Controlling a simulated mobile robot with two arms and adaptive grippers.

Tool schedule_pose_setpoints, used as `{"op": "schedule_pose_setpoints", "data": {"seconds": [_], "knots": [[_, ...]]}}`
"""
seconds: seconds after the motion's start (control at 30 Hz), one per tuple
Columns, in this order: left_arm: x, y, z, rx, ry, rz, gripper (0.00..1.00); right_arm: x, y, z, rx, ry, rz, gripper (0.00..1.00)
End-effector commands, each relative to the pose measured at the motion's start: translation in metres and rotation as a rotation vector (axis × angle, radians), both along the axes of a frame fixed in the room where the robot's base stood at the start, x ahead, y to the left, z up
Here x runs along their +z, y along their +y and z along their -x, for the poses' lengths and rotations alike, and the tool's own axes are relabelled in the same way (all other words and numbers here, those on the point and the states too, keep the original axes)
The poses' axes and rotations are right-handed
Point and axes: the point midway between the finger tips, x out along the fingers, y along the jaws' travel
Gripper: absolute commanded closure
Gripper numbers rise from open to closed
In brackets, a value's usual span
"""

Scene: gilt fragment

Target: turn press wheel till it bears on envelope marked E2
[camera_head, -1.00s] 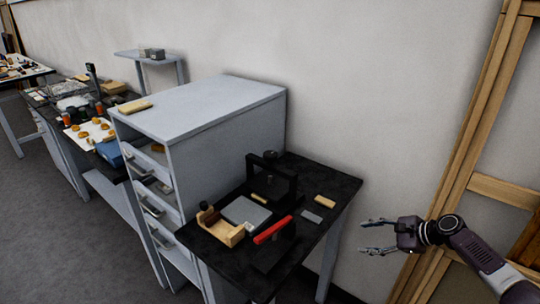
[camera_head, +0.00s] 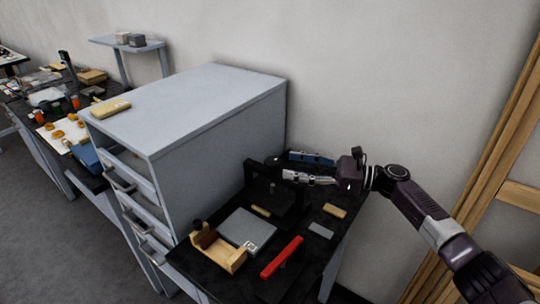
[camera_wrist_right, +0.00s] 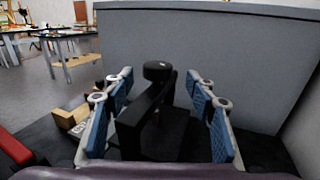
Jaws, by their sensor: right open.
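The black press stands on the dark bench in the head view, its frame (camera_head: 252,178) upright beside the grey cabinet. Its dark round wheel (camera_wrist_right: 157,70) sits on top of the post in the right wrist view; in the head view I cannot make it out clearly near my fingers. My right gripper (camera_head: 288,165) is open at the press top. In the wrist view the wheel shows between the two blue-padded fingers (camera_wrist_right: 160,82), with no contact visible. A grey flat piece (camera_head: 245,226) with a small white label lies before the press; I cannot read E2 on it. My left gripper is out of view.
A wooden holder (camera_head: 222,252), a red bar (camera_head: 282,257), a tan block (camera_head: 335,211) and a small grey piece (camera_head: 321,230) lie around the press. The grey cabinet (camera_head: 200,100) rises close on the left. The wall is behind.

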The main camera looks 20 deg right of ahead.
Motion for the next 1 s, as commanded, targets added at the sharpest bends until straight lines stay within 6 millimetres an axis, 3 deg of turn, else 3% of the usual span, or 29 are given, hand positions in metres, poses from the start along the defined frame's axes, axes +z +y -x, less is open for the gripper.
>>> {"op": "schedule_pose_setpoints", "data": {"seconds": [0.33,0.77,1.0], "knots": [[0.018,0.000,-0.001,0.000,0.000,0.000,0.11,0.002,0.046,-0.029,0.000,-0.001,0.001,0.49],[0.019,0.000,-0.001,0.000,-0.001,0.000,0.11,0.000,0.056,-0.035,-0.001,-0.001,0.003,0.49],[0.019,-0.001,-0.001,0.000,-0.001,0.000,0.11,0.000,0.056,-0.035,-0.001,-0.001,0.003,0.75]]}}
